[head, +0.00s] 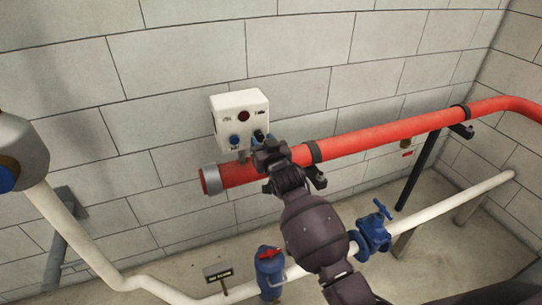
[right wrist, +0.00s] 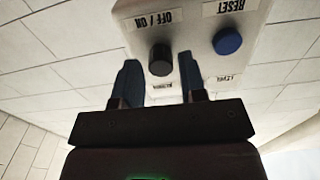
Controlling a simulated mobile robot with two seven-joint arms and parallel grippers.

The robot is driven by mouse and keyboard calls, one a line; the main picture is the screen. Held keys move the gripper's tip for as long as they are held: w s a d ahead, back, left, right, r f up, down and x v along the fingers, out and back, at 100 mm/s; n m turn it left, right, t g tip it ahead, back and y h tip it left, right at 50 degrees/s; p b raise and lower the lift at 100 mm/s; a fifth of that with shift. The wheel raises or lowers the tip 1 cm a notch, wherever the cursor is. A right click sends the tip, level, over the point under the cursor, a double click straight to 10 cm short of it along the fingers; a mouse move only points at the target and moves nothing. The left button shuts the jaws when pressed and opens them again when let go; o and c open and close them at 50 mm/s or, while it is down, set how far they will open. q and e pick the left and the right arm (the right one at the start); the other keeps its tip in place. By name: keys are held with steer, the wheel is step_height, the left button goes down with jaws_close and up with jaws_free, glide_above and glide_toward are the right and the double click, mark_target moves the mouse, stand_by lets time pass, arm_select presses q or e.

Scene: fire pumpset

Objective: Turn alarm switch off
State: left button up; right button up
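The alarm box (head: 240,104) is a white box on the block wall, with a dark red light (head: 243,116) and a blue button (head: 234,140) on its face. In the right wrist view it appears upside down, with a black knob (right wrist: 160,60) by the "OFF / ON" label and a blue button (right wrist: 228,41) by the "RESET" label. My right gripper (right wrist: 160,80) is open, its two blue-grey fingers apart just before the knob, one toward each side. Contact with the knob cannot be told. In the head view the right gripper (head: 264,146) is at the box's lower right corner. My left gripper is not in view.
A thick red pipe (head: 370,137) runs along the wall right beside and below the box, behind my right arm. A white pipe (head: 452,207) with a blue valve (head: 372,234) runs lower down. A blue fitting with a red top (head: 270,268) stands below.

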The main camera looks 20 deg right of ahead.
steer(key=s, duration=0.9)
steer(key=shift+d, duration=0.15)
steer(key=shift+w, duration=0.1)
steer(key=s+d+f+g, duration=0.3)
steer(key=s+f, duration=0.8)
steer(key=s, duration=0.2)
steer(key=s+d+f+g, duration=0.3)
steer(key=s+f, duration=0.7)
steer(key=s, duration=0.4)
steer(key=shift+d+f+n+h+b, duration=0.3)
steer(key=shift+d+f+n+h, duration=0.1)
steer(key=shift+d, duration=0.2)
